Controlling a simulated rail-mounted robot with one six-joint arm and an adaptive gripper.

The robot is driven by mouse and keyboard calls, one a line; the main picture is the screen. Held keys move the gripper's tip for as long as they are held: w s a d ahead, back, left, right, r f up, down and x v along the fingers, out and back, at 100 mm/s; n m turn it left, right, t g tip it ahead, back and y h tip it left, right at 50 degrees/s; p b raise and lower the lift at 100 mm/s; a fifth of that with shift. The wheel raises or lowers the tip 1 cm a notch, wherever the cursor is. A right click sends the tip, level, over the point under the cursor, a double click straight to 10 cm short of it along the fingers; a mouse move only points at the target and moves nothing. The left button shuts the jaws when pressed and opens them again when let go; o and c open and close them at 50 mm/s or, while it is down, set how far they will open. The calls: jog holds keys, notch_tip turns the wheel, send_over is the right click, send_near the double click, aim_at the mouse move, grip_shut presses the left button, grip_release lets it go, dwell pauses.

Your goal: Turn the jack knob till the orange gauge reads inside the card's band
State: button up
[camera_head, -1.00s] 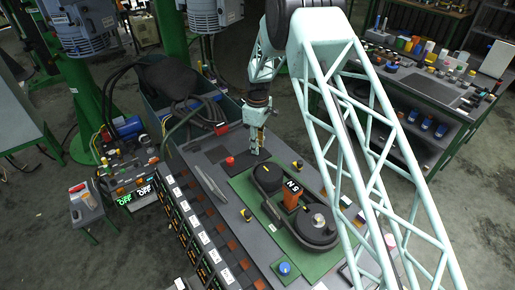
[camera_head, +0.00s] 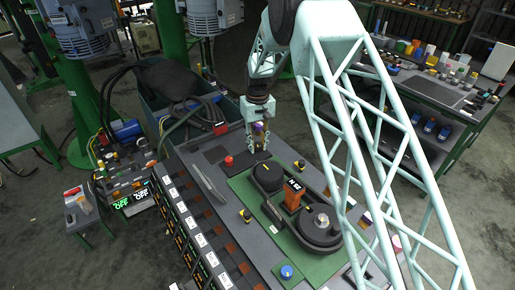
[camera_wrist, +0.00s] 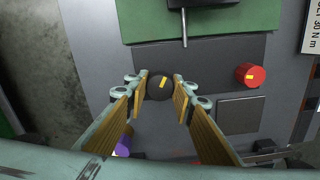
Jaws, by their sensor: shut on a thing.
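In the wrist view, a round dark knob (camera_wrist: 159,86) with a yellow mark sits between my gripper's fingertips (camera_wrist: 160,88), which are shut on it. Its yellow mark points up and slightly right. In the head view my gripper (camera_head: 256,147) points down at the far end of the grey bench top, and the knob is hidden there. The orange gauge (camera_head: 292,195) stands between the belt pulleys; its dark display is too small to read surely. A white card (camera_wrist: 311,27) at the wrist view's top right is cut off; "30 N m" shows on it.
A red knob (camera_wrist: 250,75) with a yellow mark is right of my fingers in the wrist view. The belt drive (camera_head: 322,226) lies on a green plate (camera_head: 245,188). A blue knob (camera_head: 287,271) is near its front. A grey bar (camera_head: 208,184) lies left.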

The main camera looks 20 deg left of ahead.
aim_at(257, 144)
jog(key=shift+m+b, duration=0.45)
jog(key=shift+m, duration=0.85)
jog(key=o, duration=0.9)
jog(key=shift+r, duration=0.2)
notch_tip(257, 144, up, 12)
jog(key=shift+f, duration=0.15)
